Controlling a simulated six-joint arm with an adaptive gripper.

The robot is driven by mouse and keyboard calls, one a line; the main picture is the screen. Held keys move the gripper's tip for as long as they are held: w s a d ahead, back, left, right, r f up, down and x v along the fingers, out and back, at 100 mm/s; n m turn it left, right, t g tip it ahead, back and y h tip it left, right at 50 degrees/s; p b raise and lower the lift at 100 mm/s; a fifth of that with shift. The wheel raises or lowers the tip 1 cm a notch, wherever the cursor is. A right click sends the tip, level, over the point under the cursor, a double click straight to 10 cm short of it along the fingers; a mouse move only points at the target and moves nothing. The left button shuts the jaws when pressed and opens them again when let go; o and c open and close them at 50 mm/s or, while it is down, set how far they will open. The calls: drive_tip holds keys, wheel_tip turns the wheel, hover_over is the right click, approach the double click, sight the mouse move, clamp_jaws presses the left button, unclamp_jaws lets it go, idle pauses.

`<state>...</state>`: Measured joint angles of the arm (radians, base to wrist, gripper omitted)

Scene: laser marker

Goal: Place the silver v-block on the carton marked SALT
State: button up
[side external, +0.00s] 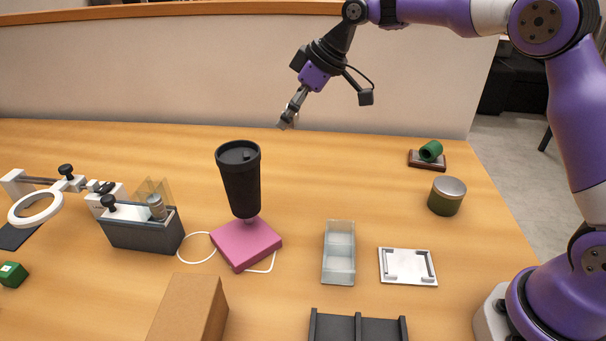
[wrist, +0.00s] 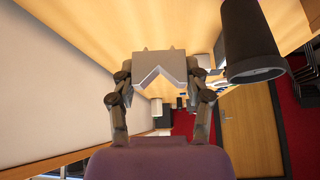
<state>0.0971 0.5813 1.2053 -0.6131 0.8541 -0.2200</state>
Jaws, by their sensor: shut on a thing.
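My gripper (side external: 292,112) is raised above the table near the back wall, left of the purple arm's upper link. In the wrist view my gripper (wrist: 160,86) is shut on the silver v-block (wrist: 160,65), with one finger at each side and the V notch showing. In the side view the block is hard to make out at the fingertips. A plain brown carton (side external: 188,308) stands at the front edge of the side view, partly cut off. No SALT marking is readable on it, so I cannot tell whether it is the named carton.
A tall black cup (side external: 240,180) stands above a pink block (side external: 246,243) with a white cable. A lidded tin (side external: 447,195) stands at right.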

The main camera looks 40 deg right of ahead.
drive_tip(key=s+d+r+m+t+h, duration=0.1)
drive_tip(key=s+r+m, duration=0.2)
drive_tip(key=s, duration=0.3)
drive_tip(key=s+d+r+m+h, duration=0.1)
drive_tip(key=s+r+m+h, duration=0.1)
drive_tip(key=s, duration=0.3)
drive_tip(key=s+a+f+n+g+y, duration=0.15)
drive_tip(key=s+a+n, duration=0.4)
drive_tip(key=a, duration=0.55)
drive_tip(key=s+a+r+n+g+y, duration=0.15)
drive_tip(key=s+a+n, duration=0.35)
drive_tip(key=a, duration=0.6)
drive_tip(key=s+a+f+n+g+y, duration=0.2)
drive_tip(key=s+a+n+g, duration=0.15)
drive_tip(key=s+a, duration=0.55)
hover_over(166, 321)
drive_tip(key=d, duration=0.2)
drive_tip(key=shift+n+t+y, duration=0.3)
drive_tip(key=shift+n+t, duration=0.1)
drive_tip(key=shift+t, duration=0.05)
wheel_tip(166, 321, down, 6)
drive_tip(key=shift+s+d+f, duration=0.1)
drive_tip(key=shift+d, duration=0.05)
drive_tip(key=shift+f, duration=1.95)
drive_tip(key=shift+f, duration=0.15)
drive_tip(key=o, duration=1.2)
drive_tip(key=shift+c, duration=0.2)
